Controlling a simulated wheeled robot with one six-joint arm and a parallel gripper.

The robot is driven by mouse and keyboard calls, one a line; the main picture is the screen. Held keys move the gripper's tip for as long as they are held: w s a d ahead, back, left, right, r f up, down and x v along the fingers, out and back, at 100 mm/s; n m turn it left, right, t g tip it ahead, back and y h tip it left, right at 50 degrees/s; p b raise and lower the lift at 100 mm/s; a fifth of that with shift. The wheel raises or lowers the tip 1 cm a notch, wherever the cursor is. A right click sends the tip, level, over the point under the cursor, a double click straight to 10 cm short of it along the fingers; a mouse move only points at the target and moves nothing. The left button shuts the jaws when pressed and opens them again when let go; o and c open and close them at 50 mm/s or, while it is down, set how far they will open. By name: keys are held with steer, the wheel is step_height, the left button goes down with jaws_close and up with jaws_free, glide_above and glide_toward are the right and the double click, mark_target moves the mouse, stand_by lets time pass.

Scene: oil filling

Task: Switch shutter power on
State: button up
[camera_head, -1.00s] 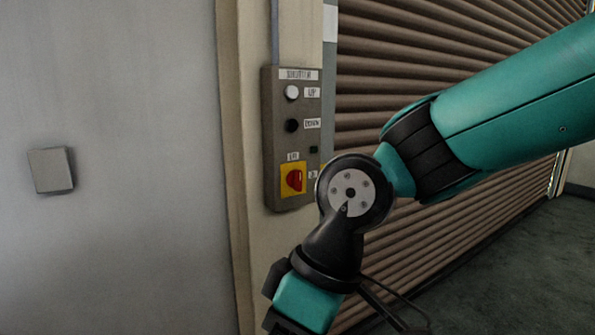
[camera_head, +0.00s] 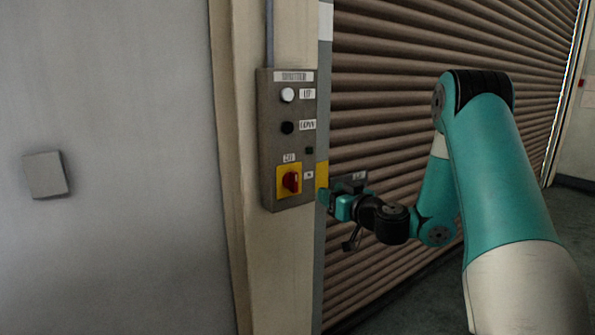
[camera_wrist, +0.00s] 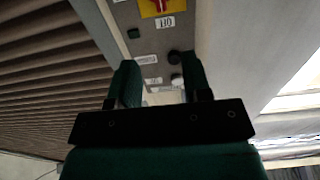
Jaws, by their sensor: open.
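The shutter control box (camera_head: 267,140) is a grey panel on the pillar in the head view. It has a white UP button (camera_head: 288,95), a black DOWN button (camera_head: 288,127) and a red rotary power switch (camera_head: 291,182) on a yellow plate near the bottom. My gripper (camera_head: 327,197) is just right of the box, close to the switch's height, and holds nothing. In the wrist view my gripper (camera_wrist: 160,80) is open, with the box beyond its fingers. The red switch (camera_wrist: 153,6) shows there upside down, cut off by the top edge.
The brown slatted roller shutter (camera_head: 400,60) fills the area behind my arm. The beige pillar (camera_head: 242,250) bears the box. A small grey square plate (camera_head: 45,175) is on the wall at left. The space in front of the box is clear.

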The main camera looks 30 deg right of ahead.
mark_target(296, 175)
steer(key=w+p, duration=0.8)
steer(key=w, duration=0.1)
steer(key=w+p, duration=0.4)
steer(key=w, duration=0.1)
steer(key=shift+a+r, duration=0.15)
steer(key=shift+a, duration=0.25)
steer(key=shift+w+p, duration=0.3)
steer(key=shift+w, duration=0.3)
jaws_close()
